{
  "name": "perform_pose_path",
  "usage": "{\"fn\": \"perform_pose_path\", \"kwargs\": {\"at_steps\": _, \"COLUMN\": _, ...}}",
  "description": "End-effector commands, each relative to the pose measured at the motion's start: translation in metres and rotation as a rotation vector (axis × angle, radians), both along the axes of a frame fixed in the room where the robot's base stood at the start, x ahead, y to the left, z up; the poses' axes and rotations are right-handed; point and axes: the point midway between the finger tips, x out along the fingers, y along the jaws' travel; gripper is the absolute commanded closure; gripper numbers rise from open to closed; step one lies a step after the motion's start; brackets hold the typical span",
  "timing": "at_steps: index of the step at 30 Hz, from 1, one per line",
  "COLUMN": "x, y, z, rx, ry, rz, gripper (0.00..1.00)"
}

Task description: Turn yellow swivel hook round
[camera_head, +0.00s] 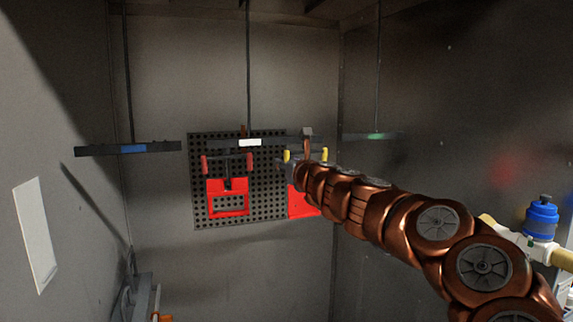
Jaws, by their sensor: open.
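Two yellow ends (287,155) of what looks like the yellow swivel hook show at the right part of the pegboard, one on each side of my arm's end. The middle of the hook is hidden behind my arm. A red part (303,202) hangs below it, partly covered by my arm. My gripper (307,138) is at the far end of my copper arm, at the hook. It is open, but small and seen from behind, so I cannot tell whether it touches the hook.
A red-ended hook (249,160) with a red frame (228,205) hangs left of it before the pegboard (268,205). Bars with blue (132,149), white (250,143) and green (376,136) marks hang from rods.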

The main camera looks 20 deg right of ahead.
Motion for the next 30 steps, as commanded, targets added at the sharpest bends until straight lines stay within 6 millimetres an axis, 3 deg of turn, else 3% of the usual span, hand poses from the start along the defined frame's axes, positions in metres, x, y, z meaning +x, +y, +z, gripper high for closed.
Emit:
{"fn": "perform_pose_path", "kwargs": {"at_steps": 21, "x": -0.069, "y": 0.006, "z": 0.001, "rx": -0.002, "ry": -0.002, "rz": 0.001, "gripper": 0.54}}
{"fn": "perform_pose_path", "kwargs": {"at_steps": 30, "x": -0.075, "y": 0.007, "z": 0.0, "rx": -0.003, "ry": 0.0, "rz": 0.001, "gripper": 0.54}}
